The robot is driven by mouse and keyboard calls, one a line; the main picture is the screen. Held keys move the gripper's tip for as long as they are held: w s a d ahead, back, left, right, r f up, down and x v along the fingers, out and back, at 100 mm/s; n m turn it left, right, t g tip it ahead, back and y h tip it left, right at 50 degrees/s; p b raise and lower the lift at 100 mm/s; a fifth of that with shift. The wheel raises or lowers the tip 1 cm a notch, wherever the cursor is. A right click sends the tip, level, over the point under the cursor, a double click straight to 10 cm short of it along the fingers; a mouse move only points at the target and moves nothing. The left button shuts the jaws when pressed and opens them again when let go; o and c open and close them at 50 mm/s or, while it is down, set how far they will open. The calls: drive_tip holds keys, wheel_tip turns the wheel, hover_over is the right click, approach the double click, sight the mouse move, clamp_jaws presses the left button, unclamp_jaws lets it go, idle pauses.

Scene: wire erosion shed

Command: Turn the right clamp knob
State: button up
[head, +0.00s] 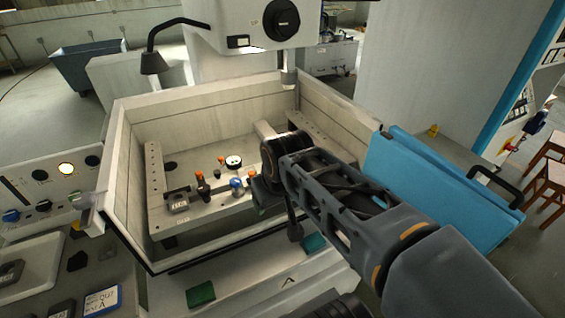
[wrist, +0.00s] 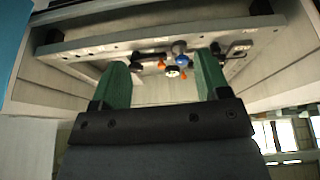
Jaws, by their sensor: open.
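The fixture bar (head: 215,207) crosses the tank, carrying orange-topped posts (head: 201,180), a white dial (head: 233,161), a blue knob (head: 237,187) and a dark clamp block (head: 178,200) at its left. My gripper (head: 264,192) is over the bar's right part and hides some of it. In the wrist view, its green fingers (wrist: 162,60) are apart and empty. Between them, farther off, show a dark clamp piece (wrist: 150,57), the dial and orange tips. I cannot tell for sure which small part is the right clamp knob.
The tank's pale walls (head: 205,92) surround the bar. The machine head (head: 255,22) and its nozzle stand above the back. A lamp (head: 152,62) reaches in at the left. A blue panel (head: 440,185) lies at the right, and a control panel (head: 45,190) at the left.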

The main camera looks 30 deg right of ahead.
drive_tip(key=w+d+r+n+g+b, duration=0.15)
drive_tip(key=w+d, duration=0.35)
drive_tip(key=w, duration=0.7)
drive_tip(key=w+d+r+n+g+b, duration=0.1)
drive_tip(key=w+d+n+g+b, duration=0.3)
drive_tip(key=w, duration=0.7)
drive_tip(key=shift+m+t, duration=0.35)
drive_tip(key=shift+t, duration=0.3)
drive_tip(key=f, duration=0.9)
drive_tip(key=d+f, duration=0.1)
drive_tip(key=f, duration=0.3)
drive_tip(key=shift+w+f, duration=0.15)
drive_tip(key=shift+f, duration=0.25)
drive_tip(key=shift+c, duration=0.4)
drive_tip(key=c, duration=0.9)
drive_tip(key=shift+o, duration=0.2)
